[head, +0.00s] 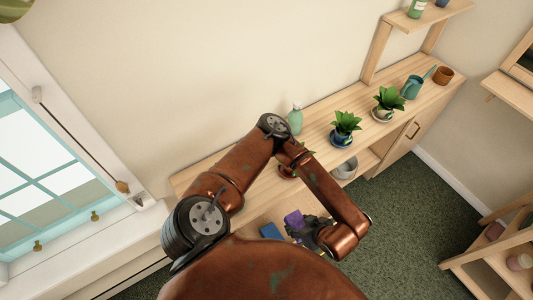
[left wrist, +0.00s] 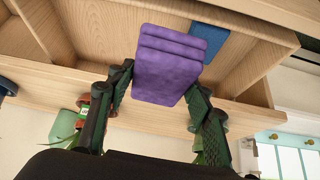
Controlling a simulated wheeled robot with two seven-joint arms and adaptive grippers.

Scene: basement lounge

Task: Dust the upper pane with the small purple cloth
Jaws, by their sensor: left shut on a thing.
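The small purple cloth (left wrist: 168,65) is a folded, layered block in the left wrist view. My left gripper (left wrist: 160,100) is shut on it, with one dark finger on each side. In the head view the cloth (head: 293,218) shows at my left gripper (head: 303,228), beside the open front of the wooden shelf unit. The window (head: 35,145), with turquoise bars and a white frame, is at the far left, well away from the cloth. Its top edge is partly out of frame. A bit of window (left wrist: 290,158) shows in the left wrist view. My right gripper is not in view.
A blue block-like thing (head: 271,231) lies in the shelf unit (head: 322,128) near my gripper. A green bottle (head: 295,118), potted plants (head: 345,128), a teal watering can (head: 413,87) and a brown pot (head: 443,75) stand on top. A grey bowl (head: 345,167) sits lower.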

